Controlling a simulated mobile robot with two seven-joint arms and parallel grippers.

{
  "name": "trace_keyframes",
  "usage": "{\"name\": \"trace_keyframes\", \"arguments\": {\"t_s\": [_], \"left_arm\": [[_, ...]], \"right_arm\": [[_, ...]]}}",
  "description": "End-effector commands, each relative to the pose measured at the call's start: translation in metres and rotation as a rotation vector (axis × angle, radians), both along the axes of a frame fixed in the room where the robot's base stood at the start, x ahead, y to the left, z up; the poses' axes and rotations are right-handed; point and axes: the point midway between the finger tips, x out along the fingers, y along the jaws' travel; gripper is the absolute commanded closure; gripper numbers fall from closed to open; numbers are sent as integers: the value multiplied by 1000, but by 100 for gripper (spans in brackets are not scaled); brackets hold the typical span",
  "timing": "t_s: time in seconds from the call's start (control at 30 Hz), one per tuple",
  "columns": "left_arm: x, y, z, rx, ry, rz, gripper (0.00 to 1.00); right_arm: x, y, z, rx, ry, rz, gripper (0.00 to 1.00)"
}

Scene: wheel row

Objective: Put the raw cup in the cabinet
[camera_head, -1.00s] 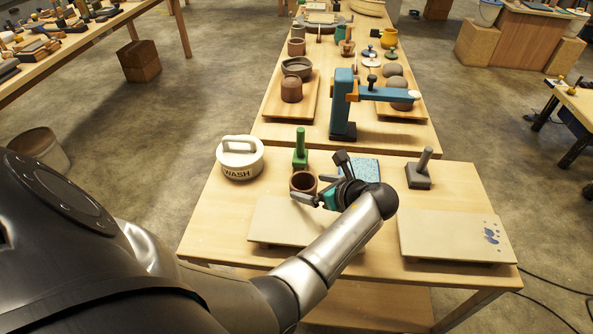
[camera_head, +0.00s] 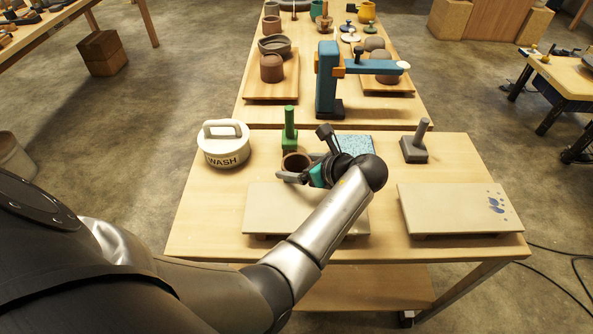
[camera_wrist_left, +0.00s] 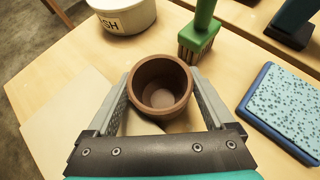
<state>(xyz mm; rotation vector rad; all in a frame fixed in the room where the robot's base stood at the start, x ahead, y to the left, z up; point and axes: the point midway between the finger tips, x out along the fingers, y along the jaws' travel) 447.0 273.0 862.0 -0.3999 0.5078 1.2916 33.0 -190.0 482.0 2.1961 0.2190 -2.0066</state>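The raw cup (camera_head: 293,163), a small brown open-topped cup, stands upright on the near table behind a pale board. In the left wrist view the cup (camera_wrist_left: 160,88) sits between the two fingers of my left gripper (camera_wrist_left: 160,95), with its empty inside showing. In the head view my left gripper (camera_head: 300,172) reaches in from the right side of the cup and partly covers it. The fingers lie close along both sides; whether they press on the wall cannot be told. My right gripper is not in view. I cannot make out a cabinet.
A white lidded WASH pot (camera_head: 223,146), a green-handled brush (camera_head: 289,132) and a speckled blue block (camera_head: 356,145) stand close around the cup. A blue stand (camera_head: 328,85) rises behind.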

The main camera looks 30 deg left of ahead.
Motion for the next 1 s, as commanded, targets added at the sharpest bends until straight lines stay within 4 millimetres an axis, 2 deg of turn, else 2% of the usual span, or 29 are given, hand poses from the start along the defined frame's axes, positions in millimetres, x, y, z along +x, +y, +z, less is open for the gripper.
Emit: {"name": "trace_keyframes", "arguments": {"t_s": [0.07,0.57,0.83,1.0], "left_arm": [[0,0,0,0,0,0,31],[0,1,0,1,0,0,88],[0,1,5,1,-1,1,90],[1,1,25,1,-4,0,90]], "right_arm": [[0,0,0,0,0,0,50],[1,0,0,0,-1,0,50],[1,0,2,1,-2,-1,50],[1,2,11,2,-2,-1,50]]}}
